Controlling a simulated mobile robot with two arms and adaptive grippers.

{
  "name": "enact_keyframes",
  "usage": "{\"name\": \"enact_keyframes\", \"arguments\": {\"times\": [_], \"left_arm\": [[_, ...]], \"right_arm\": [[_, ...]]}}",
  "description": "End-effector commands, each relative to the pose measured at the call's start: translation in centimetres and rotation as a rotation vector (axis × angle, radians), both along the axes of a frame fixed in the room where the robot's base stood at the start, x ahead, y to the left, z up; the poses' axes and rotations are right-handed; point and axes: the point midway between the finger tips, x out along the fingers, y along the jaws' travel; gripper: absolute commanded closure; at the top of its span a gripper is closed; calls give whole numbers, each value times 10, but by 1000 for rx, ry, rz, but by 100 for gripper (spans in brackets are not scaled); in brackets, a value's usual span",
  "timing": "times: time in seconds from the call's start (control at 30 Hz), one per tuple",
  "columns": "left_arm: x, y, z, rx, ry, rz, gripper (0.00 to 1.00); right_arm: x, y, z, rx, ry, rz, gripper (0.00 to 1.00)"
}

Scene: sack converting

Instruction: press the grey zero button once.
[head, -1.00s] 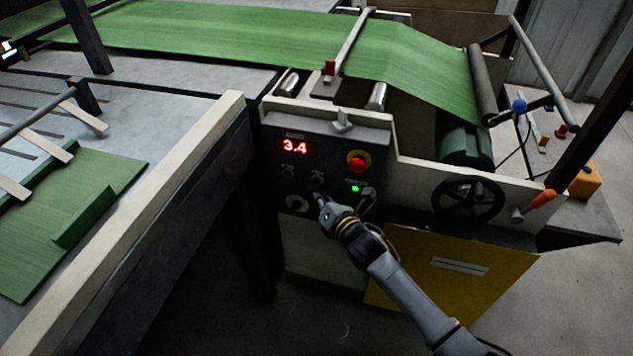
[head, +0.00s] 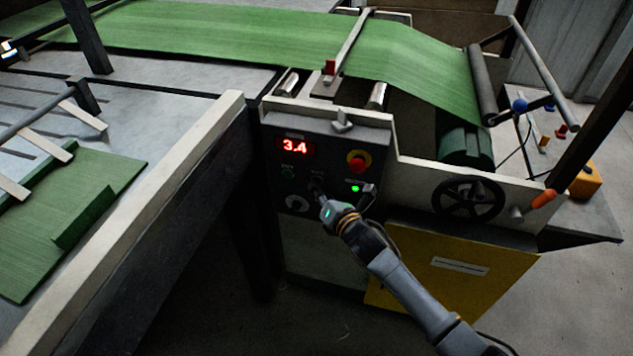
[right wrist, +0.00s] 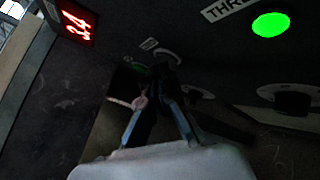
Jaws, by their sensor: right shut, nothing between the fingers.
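The grey zero button (right wrist: 167,56) shows in the right wrist view as a small round grey cap beside a small label, partly covered by my fingertips. In the head view my gripper largely hides it on the dark control panel (head: 333,140). My right gripper (head: 315,185) is shut and empty, its tips at the panel just below the button's place. In the right wrist view the closed fingertips (right wrist: 158,74) overlap the button's lower edge; I cannot tell whether they touch it. The red display (head: 295,146) reads 3.4. My left gripper is not in view.
Near the button are a green button (head: 288,172), a red emergency stop (head: 358,161) on yellow, a lit green lamp (head: 355,188) and a pale dial (head: 297,203). A black handwheel (head: 468,199) is at right. A table rail (head: 150,215) stands at left.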

Motion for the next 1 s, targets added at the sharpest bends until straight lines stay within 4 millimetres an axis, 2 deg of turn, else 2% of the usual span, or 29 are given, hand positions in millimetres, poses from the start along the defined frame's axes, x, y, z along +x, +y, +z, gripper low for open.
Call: {"name": "enact_keyframes", "arguments": {"times": [0.5, 1.0], "left_arm": [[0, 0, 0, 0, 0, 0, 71], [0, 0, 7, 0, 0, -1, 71]], "right_arm": [[3, -1, 0, 0, 0, -1, 100], [-14, 4, 1, 1, 0, -1, 100]]}}
